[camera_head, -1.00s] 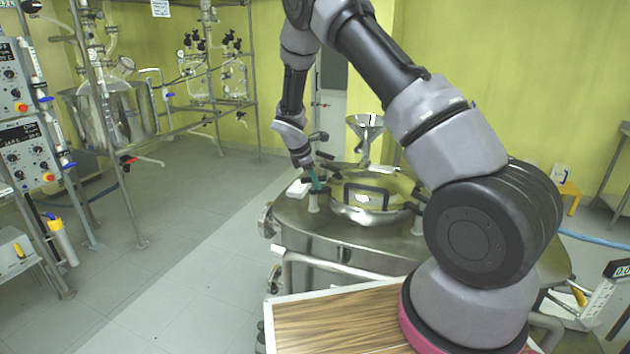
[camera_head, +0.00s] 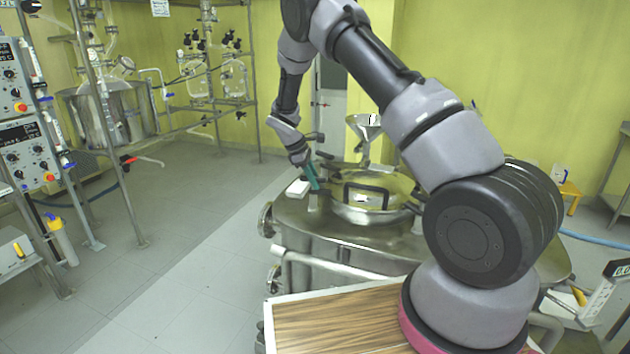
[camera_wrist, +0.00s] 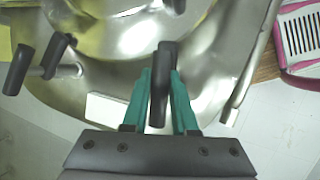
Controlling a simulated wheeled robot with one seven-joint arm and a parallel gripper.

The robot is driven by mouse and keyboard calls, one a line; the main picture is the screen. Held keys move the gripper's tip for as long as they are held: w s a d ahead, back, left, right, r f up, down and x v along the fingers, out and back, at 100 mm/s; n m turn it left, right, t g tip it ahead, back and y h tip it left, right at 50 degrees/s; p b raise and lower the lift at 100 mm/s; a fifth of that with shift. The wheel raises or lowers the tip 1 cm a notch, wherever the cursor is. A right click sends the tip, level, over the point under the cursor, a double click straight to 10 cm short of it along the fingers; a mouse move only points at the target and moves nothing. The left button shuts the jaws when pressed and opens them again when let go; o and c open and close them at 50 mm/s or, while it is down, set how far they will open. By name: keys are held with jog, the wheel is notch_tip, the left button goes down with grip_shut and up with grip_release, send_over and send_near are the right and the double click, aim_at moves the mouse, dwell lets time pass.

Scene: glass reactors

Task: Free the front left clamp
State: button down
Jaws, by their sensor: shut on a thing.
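The front left clamp shows in the wrist view as a black handle (camera_wrist: 161,88) at the rim of the steel vessel. My gripper (camera_wrist: 161,78) has its teal fingers on both sides of this handle and is shut on it. In the head view my gripper (camera_head: 312,178) points down at the left front of the round lid (camera_head: 370,207). The clamp is small there and partly hidden by the fingers. I cannot tell in either view whether the clamp still bears on the lid.
Another black-handled clamp (camera_wrist: 52,55) stands at the left of the wrist view. A white block (camera_head: 298,187) lies on the vessel top (camera_head: 345,235) beside my gripper. A steel funnel (camera_head: 365,128) stands behind the lid. A glassware rack (camera_head: 215,100) is at the back left.

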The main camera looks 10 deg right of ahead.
jog(key=m+g, duration=0.1)
jog(key=m, duration=0.2)
jog(key=m+g, duration=0.1)
jog(key=m, duration=0.2)
jog(key=shift+a+m+g+y, duration=0.1)
jog(key=shift+m+g+y, duration=0.2)
jog(key=m+g+y, duration=0.1)
jog(key=m, duration=0.2)
jog(key=m+g+y, duration=0.1)
jog(key=m, duration=0.2)
jog(key=shift+s+a, duration=0.15)
jog(key=c, duration=0.7)
grip_release()
jog(key=v, duration=1)
jog(key=shift+r, duration=0.35)
jog(key=shift+a, duration=0.15)
